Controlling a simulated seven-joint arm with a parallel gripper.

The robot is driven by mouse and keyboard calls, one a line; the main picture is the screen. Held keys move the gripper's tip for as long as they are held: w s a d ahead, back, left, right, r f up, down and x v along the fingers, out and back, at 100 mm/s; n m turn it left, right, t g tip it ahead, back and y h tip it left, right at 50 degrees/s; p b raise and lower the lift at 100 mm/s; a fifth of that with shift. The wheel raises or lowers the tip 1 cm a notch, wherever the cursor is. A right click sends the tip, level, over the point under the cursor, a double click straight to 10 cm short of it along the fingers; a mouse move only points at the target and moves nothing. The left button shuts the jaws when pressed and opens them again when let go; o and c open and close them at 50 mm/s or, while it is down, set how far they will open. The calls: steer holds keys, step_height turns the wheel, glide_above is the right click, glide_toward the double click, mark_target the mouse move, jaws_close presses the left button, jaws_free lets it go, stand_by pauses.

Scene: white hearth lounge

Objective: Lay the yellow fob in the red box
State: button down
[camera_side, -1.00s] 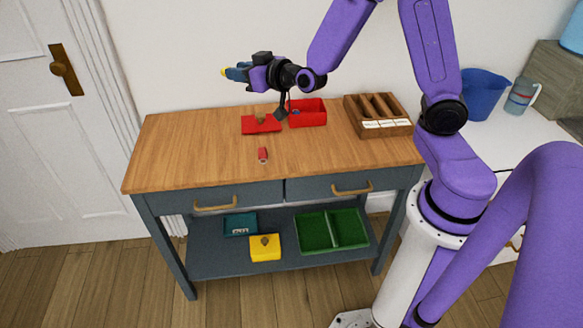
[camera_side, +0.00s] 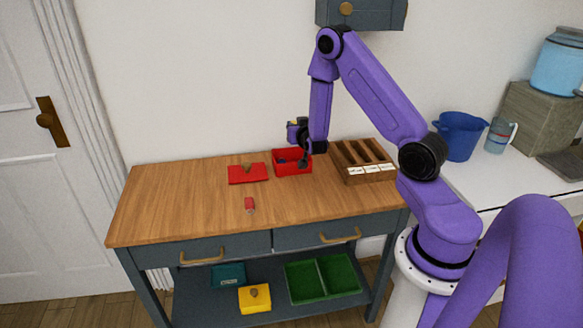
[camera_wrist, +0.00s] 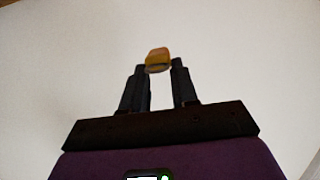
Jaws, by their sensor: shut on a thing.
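The yellow fob (camera_wrist: 158,56) is pinched between the fingertips of my gripper (camera_wrist: 159,68) in the wrist view. It looks orange-yellow with a darker lower edge. In the side view my gripper (camera_side: 295,130) is above the back of the table, over the red box, pointing toward the wall. The fob is too small there to make out clearly. The red box (camera_side: 294,171) is an open tray at the table's back edge, with something blue inside. My arm hides part of its right side.
A red lid with a brown knob (camera_side: 247,173) lies left of the box. A wooden organizer (camera_side: 371,173) stands to its right. The lower shelf holds a yellow box (camera_side: 254,303) and a green tray (camera_side: 322,286). The table's left is clear.

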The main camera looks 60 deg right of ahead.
steer(key=shift+m+h, duration=0.3)
steer(key=shift+s+d+f, duration=0.2)
steer(key=shift+d+f, duration=0.15)
steer(key=shift+f, duration=1.15)
steer(key=shift+s+d+f, duration=0.2)
steer(key=shift+d+f, duration=0.1)
steer(key=shift+f, duration=1.25)
steer(key=shift+s+d+f, duration=0.2)
steer(key=shift+d+f, duration=0.15)
steer(key=shift+f, duration=1.15)
steer(key=shift+f+g, duration=0.3)
steer(key=shift+f, duration=0.35)
steer(key=c, duration=0.9)
jaws_free()
steer(key=shift+o, duration=0.2)
